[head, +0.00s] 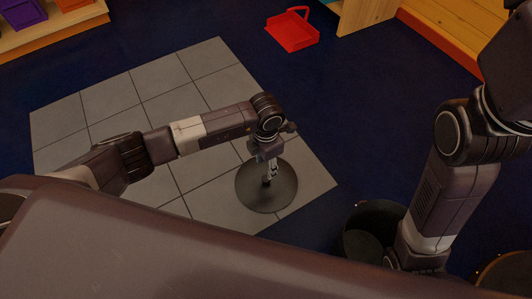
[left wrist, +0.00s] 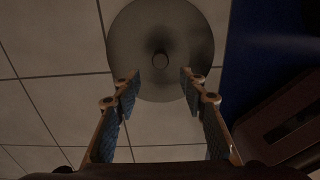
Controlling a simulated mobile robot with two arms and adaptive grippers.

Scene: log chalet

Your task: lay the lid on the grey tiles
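The lid (head: 253,196) is a dark grey round disc with a small knob at its middle. It appears to lie flat on the grey tiles (head: 100,103), near their lower right edge. My left gripper (head: 269,174) points down over its middle. In the left wrist view the lid (left wrist: 160,25) fills the top centre, with tiles around it. There the fingers of my left gripper (left wrist: 160,83) are spread apart and empty. The knob (left wrist: 160,60) shows just beyond the gap between the fingertips. My right gripper does not show; only the right arm is visible.
A dark open bin (head: 365,222) stands right of the tiles, beside my right arm. A red dustpan-like tray (head: 292,30) lies on the dark blue floor beyond the tiles. Wooden shelving (head: 55,34) stands at the upper left. Much of the tiled area is clear.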

